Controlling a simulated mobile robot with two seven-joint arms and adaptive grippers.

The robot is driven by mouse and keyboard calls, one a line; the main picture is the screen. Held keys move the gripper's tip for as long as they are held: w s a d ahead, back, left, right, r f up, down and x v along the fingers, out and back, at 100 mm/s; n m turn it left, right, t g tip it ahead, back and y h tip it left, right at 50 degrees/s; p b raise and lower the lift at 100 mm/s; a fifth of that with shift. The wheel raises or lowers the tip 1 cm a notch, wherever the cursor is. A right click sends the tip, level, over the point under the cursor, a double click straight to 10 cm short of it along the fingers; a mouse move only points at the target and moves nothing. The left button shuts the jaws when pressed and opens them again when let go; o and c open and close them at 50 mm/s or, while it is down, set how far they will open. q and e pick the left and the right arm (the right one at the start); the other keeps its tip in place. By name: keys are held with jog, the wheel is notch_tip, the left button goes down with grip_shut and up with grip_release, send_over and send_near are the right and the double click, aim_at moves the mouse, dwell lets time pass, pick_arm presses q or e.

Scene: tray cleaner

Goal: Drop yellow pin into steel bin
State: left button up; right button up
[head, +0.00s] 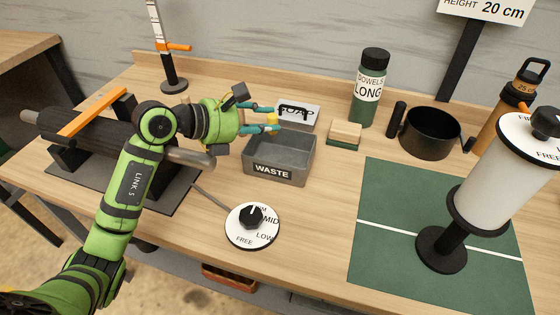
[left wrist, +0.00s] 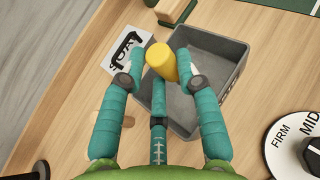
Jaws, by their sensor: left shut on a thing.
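The yellow pin (head: 272,118) is held between the teal fingers of my left gripper (head: 270,119), at the back left of the grey steel bin (head: 299,166) labelled WASTE. In the left wrist view the pin (left wrist: 162,60) is tilted between the fingertips of the left gripper (left wrist: 163,66), overlapping the upper-left edge of the bin (left wrist: 208,62). The part of the bin's inside that shows looks empty. The fingers hide some of the pin and of the bin. My right gripper is not in view.
A green mat (head: 400,205) lies at the right.

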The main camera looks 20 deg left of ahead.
pick_arm(q)
jog(key=o, duration=1)
jog(key=v, duration=1.2)
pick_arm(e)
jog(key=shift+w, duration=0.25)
